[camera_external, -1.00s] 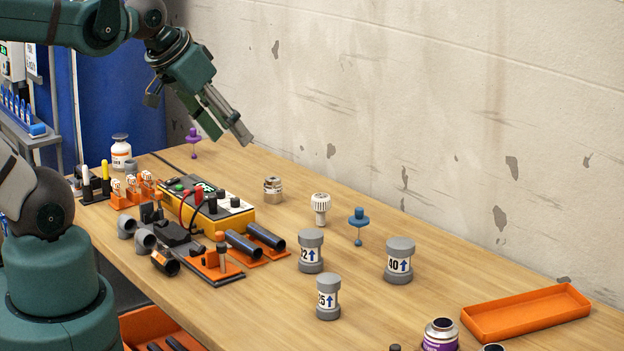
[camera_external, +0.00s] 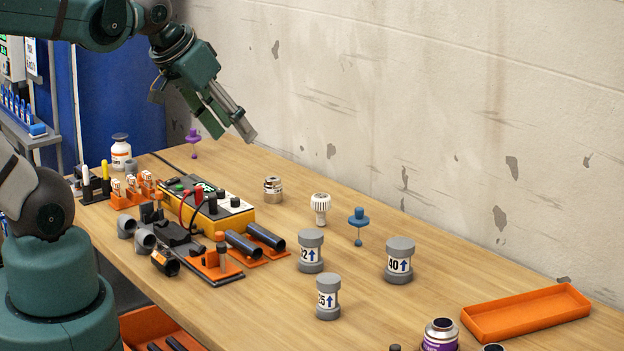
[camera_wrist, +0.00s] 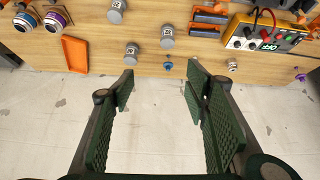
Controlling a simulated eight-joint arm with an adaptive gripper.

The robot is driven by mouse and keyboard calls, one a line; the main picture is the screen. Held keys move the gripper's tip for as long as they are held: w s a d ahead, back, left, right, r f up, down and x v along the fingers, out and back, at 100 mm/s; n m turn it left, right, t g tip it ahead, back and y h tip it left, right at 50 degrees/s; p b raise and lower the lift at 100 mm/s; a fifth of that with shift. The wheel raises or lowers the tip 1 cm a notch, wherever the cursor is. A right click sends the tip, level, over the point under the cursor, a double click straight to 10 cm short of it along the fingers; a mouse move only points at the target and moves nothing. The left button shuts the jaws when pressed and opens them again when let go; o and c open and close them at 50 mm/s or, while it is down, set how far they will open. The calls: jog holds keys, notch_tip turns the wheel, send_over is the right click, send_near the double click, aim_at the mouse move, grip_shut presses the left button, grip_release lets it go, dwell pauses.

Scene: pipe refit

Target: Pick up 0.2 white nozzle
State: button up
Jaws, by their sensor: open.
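A white nozzle (camera_external: 320,209) with a ribbed, wider top stands upright on the wooden bench (camera_external: 430,310), near the middle of the external view. No 0.2 marking is readable on it. In the wrist view I cannot make it out; the right finger appears to cover its place. My gripper (camera_external: 233,126) is in the air near the wall, above and to the left of the nozzle in the external view. In the wrist view my gripper (camera_wrist: 161,78) has its fingers spread wide, with nothing between them.
A blue pin-like tool (camera_external: 358,224) stands just right of the nozzle, and a metal fitting (camera_external: 273,189) left of it. Grey couplings (camera_external: 310,252) stand in front. A yellow meter (camera_external: 232,215) lies left, an orange tray (camera_external: 525,313) right. The wall (camera_external: 450,110) runs behind the bench.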

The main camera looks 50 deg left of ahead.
jog(key=w, duration=0.2)
jog(key=n+g+h+b, duration=0.3)
jog(key=n+g, duration=0.2)
jog(key=n, duration=1.1)
send_over(319, 195)
jog(key=s+d, duration=0.5)
jog(key=s, duration=0.1)
notch_tip(319, 195, down, 15)
jog(key=w+a+f+n, duration=0.1)
jog(key=a+f, duration=0.1)
jog(key=f, duration=0.1)
jog(key=w+a+f+n, duration=0.1)
jog(key=w+a+f, duration=0.1)
jog(key=f, duration=0.2)
jog(key=w+a+f+n+h, duration=0.1)
jog(key=w+a+f+n, duration=0.1)
jog(key=f, duration=0.2)
jog(key=shift+w+a+f+g+b, duration=0.15)
jog(key=shift+a+f+g+b, duration=0.15)
jog(key=shift+g, duration=0.1)
jog(key=shift+w+a+f, duration=0.1)
jog(key=shift+a+f, duration=0.15)
jog(key=shift+f, duration=0.2)
jog(key=shift+x, duration=1.3)
